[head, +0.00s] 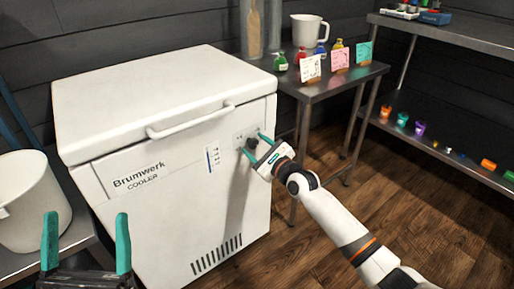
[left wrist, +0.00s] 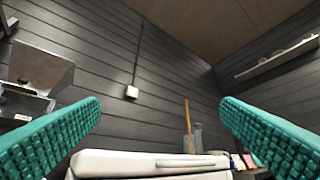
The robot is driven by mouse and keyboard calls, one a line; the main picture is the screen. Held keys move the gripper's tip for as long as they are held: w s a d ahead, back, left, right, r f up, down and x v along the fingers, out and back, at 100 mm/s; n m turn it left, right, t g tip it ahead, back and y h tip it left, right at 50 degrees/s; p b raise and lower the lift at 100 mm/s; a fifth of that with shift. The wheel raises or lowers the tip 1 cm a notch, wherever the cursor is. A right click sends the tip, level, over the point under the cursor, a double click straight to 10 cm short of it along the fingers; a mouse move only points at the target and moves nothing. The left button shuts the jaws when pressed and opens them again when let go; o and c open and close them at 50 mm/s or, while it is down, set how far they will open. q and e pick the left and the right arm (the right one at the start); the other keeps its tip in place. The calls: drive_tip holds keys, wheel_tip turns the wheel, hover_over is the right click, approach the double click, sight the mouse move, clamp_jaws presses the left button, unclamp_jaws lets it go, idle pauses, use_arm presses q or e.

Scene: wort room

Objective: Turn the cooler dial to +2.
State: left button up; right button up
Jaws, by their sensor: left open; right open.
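The white cooler (head: 135,115), labelled Brumwerk, stands left of centre in the head view with its lid down. Its dial (head: 251,143) is a small black knob at the right end of the front panel. My right gripper (head: 254,145) is open, with its teal fingertips on either side of the dial. I cannot tell whether they touch it. The dial's marks are too small to read. My left gripper (head: 86,216) is open and empty at the lower left, apart from the cooler. The cooler's lid also shows in the left wrist view (left wrist: 120,162).
A white bucket (head: 30,205) stands on a bench at the left. A metal table (head: 335,85) with bottles, note cards and a jug (head: 308,32) is beyond the cooler. Shelves (head: 460,150) with small coloured cups stand at the right. Wooden floor is clear between.

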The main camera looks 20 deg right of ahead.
drive_tip(key=c, duration=1)
drive_tip(key=shift+o, duration=0.2)
